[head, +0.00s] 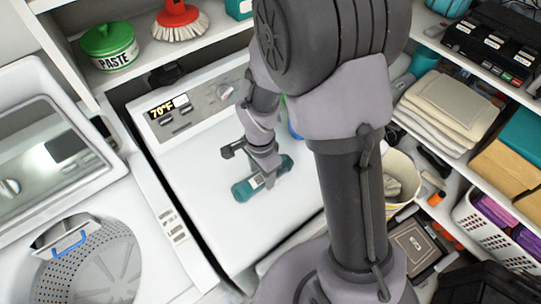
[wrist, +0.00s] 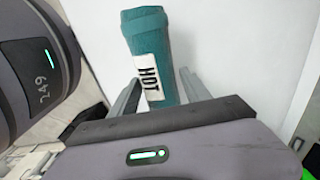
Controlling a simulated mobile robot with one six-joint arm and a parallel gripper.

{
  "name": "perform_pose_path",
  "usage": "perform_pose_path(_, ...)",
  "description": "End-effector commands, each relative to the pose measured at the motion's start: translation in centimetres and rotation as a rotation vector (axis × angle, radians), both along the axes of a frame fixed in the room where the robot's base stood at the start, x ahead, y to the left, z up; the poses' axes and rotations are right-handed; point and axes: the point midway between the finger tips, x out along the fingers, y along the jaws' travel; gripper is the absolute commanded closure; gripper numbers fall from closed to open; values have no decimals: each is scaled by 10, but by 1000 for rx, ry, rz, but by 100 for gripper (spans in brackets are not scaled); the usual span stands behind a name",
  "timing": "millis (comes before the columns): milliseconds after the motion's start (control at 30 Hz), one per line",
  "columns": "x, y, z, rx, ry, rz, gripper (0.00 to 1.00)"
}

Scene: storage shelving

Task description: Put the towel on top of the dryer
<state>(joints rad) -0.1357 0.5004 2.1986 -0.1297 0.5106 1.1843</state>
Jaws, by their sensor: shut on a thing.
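A teal rolled towel (head: 243,190) with a white label is in my gripper (head: 263,180), over the white top of the dryer (head: 195,165). In the wrist view the towel (wrist: 146,35) lies between the two fingers of my gripper (wrist: 158,88), its label reading "HOT". The gripper is shut on it. I cannot tell whether the towel touches the dryer top or is slightly above it. The dryer's control panel, at its back, shows "70°F".
An open washer (head: 100,205) with a drum stands left of the dryer. A shelf above holds a green "PASTE" tin (head: 109,46) and a red brush (head: 180,20). Right shelves hold folded cloths (head: 450,108) and a white basket (head: 480,225).

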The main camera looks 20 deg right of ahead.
Motion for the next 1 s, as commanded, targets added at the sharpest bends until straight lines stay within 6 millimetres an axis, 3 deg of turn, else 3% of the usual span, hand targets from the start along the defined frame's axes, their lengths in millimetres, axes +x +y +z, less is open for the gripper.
perform_pose_path(100,28,-22,-3,0,-1,-4,96)
perform_pose_path(300,52,-40,-7,0,0,0,96)
perform_pose_path(533,53,-41,-43,1,1,1,96)
perform_pose_path(867,53,-40,-46,0,-1,1,96)
perform_pose_path(900,53,-40,-46,0,0,1,41)
perform_pose_path(1000,53,-40,-45,0,0,1,23)
